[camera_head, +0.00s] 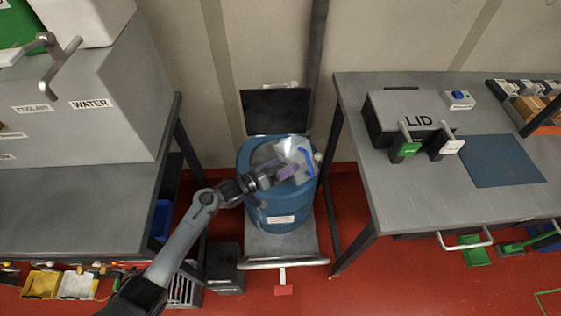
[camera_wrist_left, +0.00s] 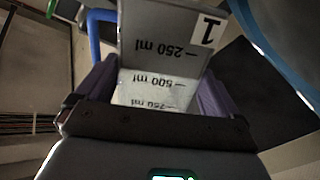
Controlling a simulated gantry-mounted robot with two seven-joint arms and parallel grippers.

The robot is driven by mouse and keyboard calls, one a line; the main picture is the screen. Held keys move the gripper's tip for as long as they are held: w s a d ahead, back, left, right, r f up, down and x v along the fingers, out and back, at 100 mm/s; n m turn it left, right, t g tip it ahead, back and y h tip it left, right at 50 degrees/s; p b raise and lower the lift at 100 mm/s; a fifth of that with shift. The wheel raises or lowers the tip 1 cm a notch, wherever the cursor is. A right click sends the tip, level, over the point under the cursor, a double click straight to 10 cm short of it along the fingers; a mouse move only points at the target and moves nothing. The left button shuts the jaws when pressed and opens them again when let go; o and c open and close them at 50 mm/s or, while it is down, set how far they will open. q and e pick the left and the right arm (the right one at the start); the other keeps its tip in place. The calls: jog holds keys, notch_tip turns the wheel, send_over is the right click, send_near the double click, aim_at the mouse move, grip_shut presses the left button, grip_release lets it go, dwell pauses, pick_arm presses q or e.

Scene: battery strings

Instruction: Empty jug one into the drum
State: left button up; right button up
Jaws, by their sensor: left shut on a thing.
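Jug one, a clear jug (camera_head: 297,152) with a blue handle, is over the top of the blue drum (camera_head: 283,208) in the head view. It looks tilted. My left gripper (camera_head: 283,171) is shut on it with purple fingers. In the left wrist view, my left gripper (camera_wrist_left: 155,92) has a finger on each side of the jug (camera_wrist_left: 160,60), whose "1" label and ml marks appear upside down. The jug and gripper hide most of the drum's opening. I cannot tell how much liquid is in the jug. My right gripper is not in view.
A black panel (camera_head: 275,112) stands behind the drum. The drum is on a grey platform (camera_head: 280,247) between the left bench (camera_head: 75,205) and the right table (camera_head: 400,190).

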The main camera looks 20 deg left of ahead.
pick_arm(q)
jog(key=shift+r+p, duration=0.35)
jog(key=shift+r, duration=0.05)
dwell(0.4)
jog(key=shift+n, duration=0.3)
jog(key=shift+r+n+p, duration=0.3)
jog(key=shift+n+p, duration=0.1)
jog(key=shift+p, duration=0.35)
dwell(0.6)
jog(key=shift+r+p, duration=0.15)
jog(key=shift+p, duration=0.15)
jog(key=shift+r+n+p, duration=0.4)
jog(key=shift+n+p, duration=0.3)
dwell(0.6)
jog(key=shift+r+p, duration=0.2)
jog(key=shift+p, duration=0.1)
dwell(0.3)
